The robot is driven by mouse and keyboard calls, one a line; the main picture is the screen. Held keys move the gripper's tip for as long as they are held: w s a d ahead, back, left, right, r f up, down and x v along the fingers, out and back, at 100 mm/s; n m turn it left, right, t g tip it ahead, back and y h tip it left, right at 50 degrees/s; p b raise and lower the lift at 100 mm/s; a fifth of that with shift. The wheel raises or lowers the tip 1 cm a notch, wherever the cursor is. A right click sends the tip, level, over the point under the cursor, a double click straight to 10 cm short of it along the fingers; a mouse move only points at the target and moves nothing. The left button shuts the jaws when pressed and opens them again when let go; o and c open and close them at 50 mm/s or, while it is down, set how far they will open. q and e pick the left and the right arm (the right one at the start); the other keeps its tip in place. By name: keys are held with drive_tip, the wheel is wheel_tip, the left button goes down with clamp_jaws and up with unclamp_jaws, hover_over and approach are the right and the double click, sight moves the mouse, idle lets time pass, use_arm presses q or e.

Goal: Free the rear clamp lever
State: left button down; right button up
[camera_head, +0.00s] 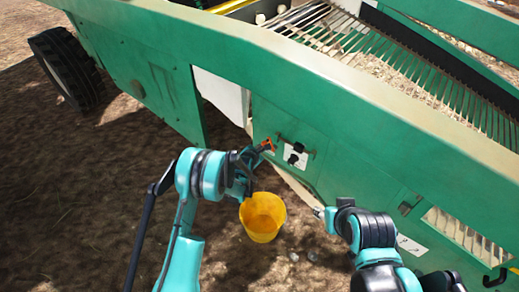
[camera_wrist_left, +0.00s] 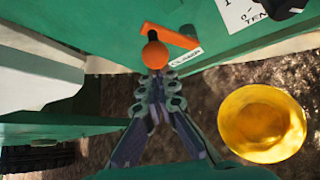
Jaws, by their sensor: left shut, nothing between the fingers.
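The clamp lever (camera_head: 267,145) is a small orange handle on the green side panel of the machine. In the left wrist view it shows as an orange bar with a round orange knob (camera_wrist_left: 155,54) at its near end. A small white label (camera_wrist_left: 186,57) sits beside it. My left gripper (camera_wrist_left: 154,80) is shut and empty, its tips right at the knob; I cannot tell whether they touch it. In the head view the left gripper (camera_head: 257,153) is at the panel, just beside the lever. My right gripper (camera_head: 318,212) is low at right, away from the lever; its fingers are too small to read.
A yellow bucket (camera_head: 262,217) stands on the soil below the lever. A white plate with a black knob (camera_head: 295,155) is right of the lever. A white panel (camera_head: 221,97) is up left. The green machine body (camera_head: 345,165) fills the upper right; open soil lies left.

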use_arm(q)
wheel_tip(320, 180, down, 3)
drive_tip(key=a, duration=0.3)
drive_tip(key=d+p+v, duration=0.1)
drive_tip(key=p+v, duration=0.2)
drive_tip(key=v, duration=0.6)
drive_tip(key=shift+s, duration=0.5)
